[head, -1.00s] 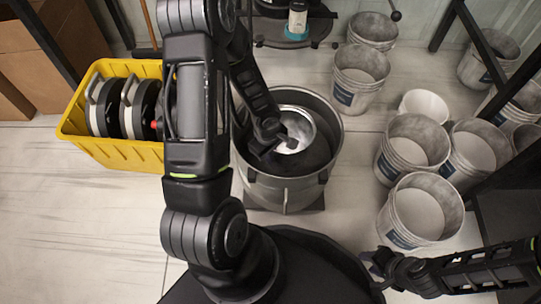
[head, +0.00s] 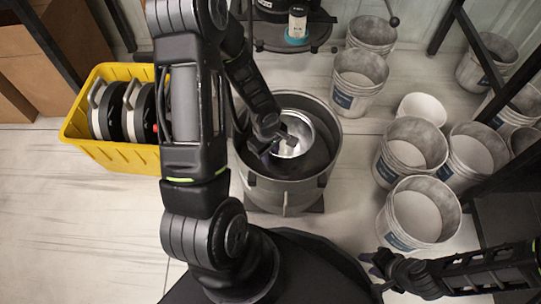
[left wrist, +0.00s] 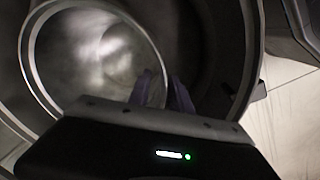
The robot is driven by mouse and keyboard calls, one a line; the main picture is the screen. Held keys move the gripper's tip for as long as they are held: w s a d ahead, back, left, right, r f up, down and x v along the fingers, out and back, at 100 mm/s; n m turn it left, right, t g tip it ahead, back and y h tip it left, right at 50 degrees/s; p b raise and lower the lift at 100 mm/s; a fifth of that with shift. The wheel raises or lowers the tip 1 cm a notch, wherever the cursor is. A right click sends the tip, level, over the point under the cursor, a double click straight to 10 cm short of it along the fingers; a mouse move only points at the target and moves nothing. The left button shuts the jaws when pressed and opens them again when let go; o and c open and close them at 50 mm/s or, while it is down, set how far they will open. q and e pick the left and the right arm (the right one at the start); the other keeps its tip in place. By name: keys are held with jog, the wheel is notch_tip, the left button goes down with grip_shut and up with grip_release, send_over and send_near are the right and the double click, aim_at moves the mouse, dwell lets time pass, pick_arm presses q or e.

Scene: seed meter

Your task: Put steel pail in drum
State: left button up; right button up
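The steel pail (head: 302,128), shiny and round, is inside the large grey drum (head: 285,193), with its rim below the drum's mouth. My left gripper (head: 277,150) reaches down into the drum at the pail's left side. In the left wrist view the pail (left wrist: 95,50) fills the upper left, and the drum wall curves around it. The left fingers (left wrist: 162,92) stand apart with a gap between them, at the pail's rim. The pail's base and what it rests on are hidden. My right gripper (head: 372,268) is open and empty at the lower right, away from the drum.
A yellow crate (head: 112,152) with dark reels stands left of the drum. Several white buckets (head: 420,212) stand on the right, close to my right arm. A dark round stand (head: 290,40) is behind the drum. Pale floor is clear at the lower left.

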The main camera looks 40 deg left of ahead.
pick_arm(q)
notch_tip(320, 180, up, 9)
jog(key=p, duration=0.3)
jog(key=shift+s+f, duration=0.2)
jog(key=shift+s, duration=0.1)
